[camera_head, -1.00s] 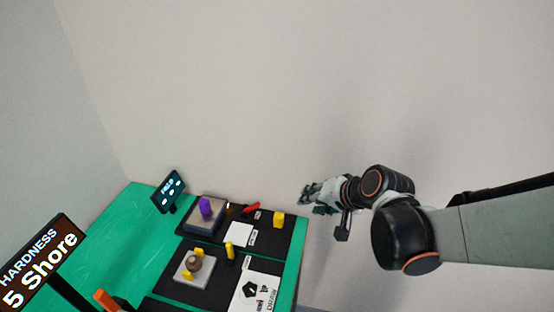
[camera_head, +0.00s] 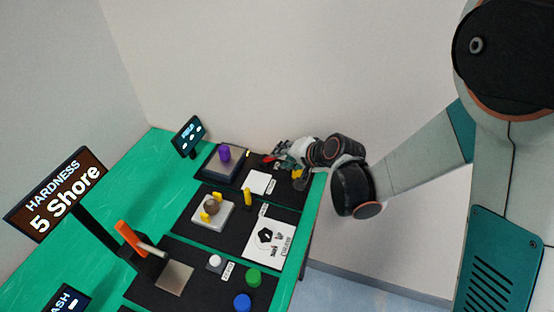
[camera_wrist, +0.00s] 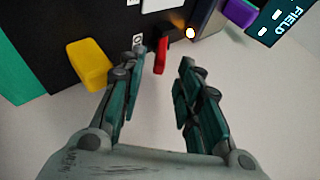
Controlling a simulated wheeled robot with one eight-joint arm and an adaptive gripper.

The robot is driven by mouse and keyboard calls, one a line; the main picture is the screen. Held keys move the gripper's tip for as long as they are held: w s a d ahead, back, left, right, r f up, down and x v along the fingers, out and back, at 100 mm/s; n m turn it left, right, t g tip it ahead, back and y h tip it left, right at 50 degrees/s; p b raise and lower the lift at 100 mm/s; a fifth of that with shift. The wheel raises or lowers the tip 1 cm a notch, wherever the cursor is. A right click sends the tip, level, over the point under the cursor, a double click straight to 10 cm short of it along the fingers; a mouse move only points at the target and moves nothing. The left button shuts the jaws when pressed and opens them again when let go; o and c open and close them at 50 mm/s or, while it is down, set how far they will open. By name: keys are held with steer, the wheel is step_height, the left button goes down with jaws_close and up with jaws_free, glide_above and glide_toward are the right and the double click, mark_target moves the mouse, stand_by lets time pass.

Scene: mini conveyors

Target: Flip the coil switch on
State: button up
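A red lever (camera_wrist: 161,55), which looks like the coil switch, stands out from the black panel in the wrist view. In the head view the lever (camera_head: 267,158) shows partly beside my fingers. My gripper (camera_wrist: 156,70) is open and empty, with its fingers on either side of the lever's line. Whether they touch it I cannot tell. In the head view my gripper (camera_head: 279,153) is over the far right part of the table. A small lamp (camera_wrist: 190,33) glows near the lever. A dark FIELD display (camera_wrist: 278,20) stands to the right in the wrist view.
A yellow block (camera_wrist: 88,65) sits just left of my left finger. A purple cylinder (camera_head: 225,154) stands on a grey base (camera_head: 222,169). A white card (camera_head: 258,181) lies nearby. The green table (camera_head: 150,190) carries further stations and a HARDNESS sign (camera_head: 57,193).

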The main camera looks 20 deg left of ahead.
steer(key=shift+b+x, duration=0.55)
steer(key=shift+x, duration=1.8)
jaws_close()
